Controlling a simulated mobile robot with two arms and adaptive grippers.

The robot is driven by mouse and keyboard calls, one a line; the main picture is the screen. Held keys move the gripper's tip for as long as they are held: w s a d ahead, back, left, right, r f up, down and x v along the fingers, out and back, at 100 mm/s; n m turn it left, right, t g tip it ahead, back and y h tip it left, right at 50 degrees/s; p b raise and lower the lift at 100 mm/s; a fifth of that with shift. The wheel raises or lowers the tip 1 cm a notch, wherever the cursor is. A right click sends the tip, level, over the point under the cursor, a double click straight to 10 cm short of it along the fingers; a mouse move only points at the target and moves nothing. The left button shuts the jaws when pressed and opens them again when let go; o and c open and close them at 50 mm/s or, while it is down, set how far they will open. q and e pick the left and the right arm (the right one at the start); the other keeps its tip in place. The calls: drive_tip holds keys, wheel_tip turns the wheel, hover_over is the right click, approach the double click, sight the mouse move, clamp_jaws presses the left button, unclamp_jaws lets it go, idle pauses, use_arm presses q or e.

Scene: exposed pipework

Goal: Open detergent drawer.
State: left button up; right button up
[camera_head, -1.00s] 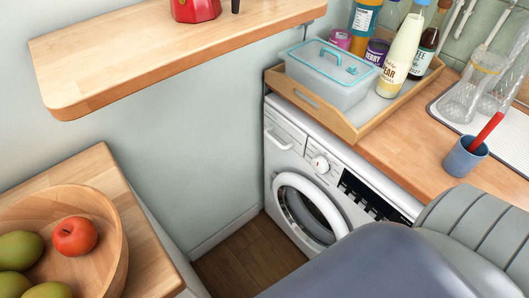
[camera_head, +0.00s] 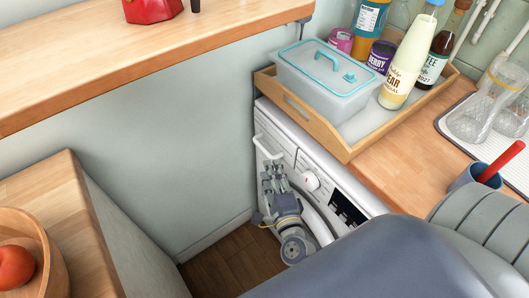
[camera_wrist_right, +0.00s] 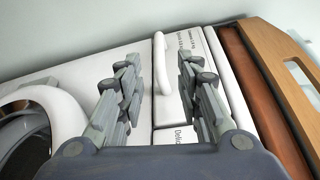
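The washing machine (camera_head: 345,183) stands under the wooden counter, its front facing left. The detergent drawer (camera_head: 278,130) is at its top left corner and looks shut. Its white loop handle (camera_head: 265,148) also shows in the right wrist view (camera_wrist_right: 160,62). My right gripper (camera_head: 271,172) is just below the handle in the head view. In the right wrist view my right gripper (camera_wrist_right: 160,82) is open, with its fingers apart and the handle ahead between them. I cannot tell whether either finger touches the handle. My left gripper is not in view.
The round dial (camera_head: 311,180) is close to the right of my right gripper. A wooden tray (camera_head: 330,142) with a lidded box and several bottles stands above the machine. A wooden shelf (camera_head: 130,50) and a side counter (camera_head: 60,210) flank the gap at left.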

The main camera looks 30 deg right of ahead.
sight(265, 152)
drive_tip(key=x, duration=0.8)
drive_tip(key=shift+w+f, duration=0.1)
drive_tip(key=shift+w, duration=0.2)
clamp_jaws()
